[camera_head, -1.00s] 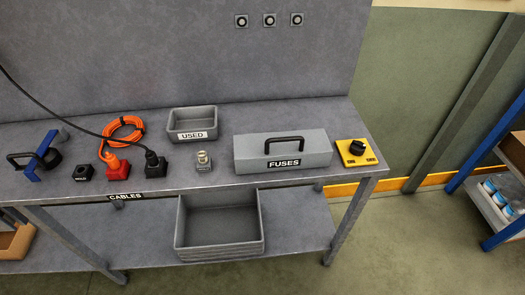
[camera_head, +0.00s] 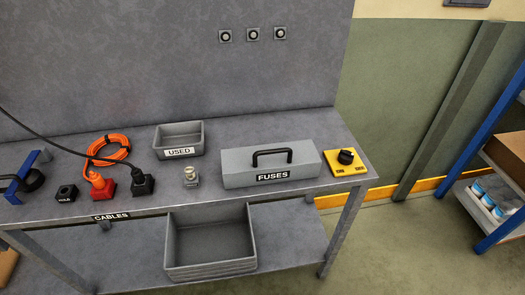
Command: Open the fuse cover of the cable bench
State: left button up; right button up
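The fuse cover (camera_head: 240,178) is a grey box-shaped lid with a "FUSES" label and a black bar handle (camera_head: 286,153) on top. It sits shut on the right part of the cable bench (camera_head: 210,202), and what is under it is hidden. Neither of my grippers is in view.
Left of the cover stand a small fuse-like part (camera_head: 191,177), a "USED" tray (camera_head: 180,150), black and red sockets with plugs, and an orange cable coil (camera_head: 109,150). A yellow switch plate (camera_head: 345,169) is close on its right. An open bin (camera_head: 211,241) is below.

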aim_at(271, 163)
jog(key=l+u, duration=0.35)
jog(key=l, duration=0.35)
jog(key=l+u, duration=0.35)
jog(key=l, duration=0.35)
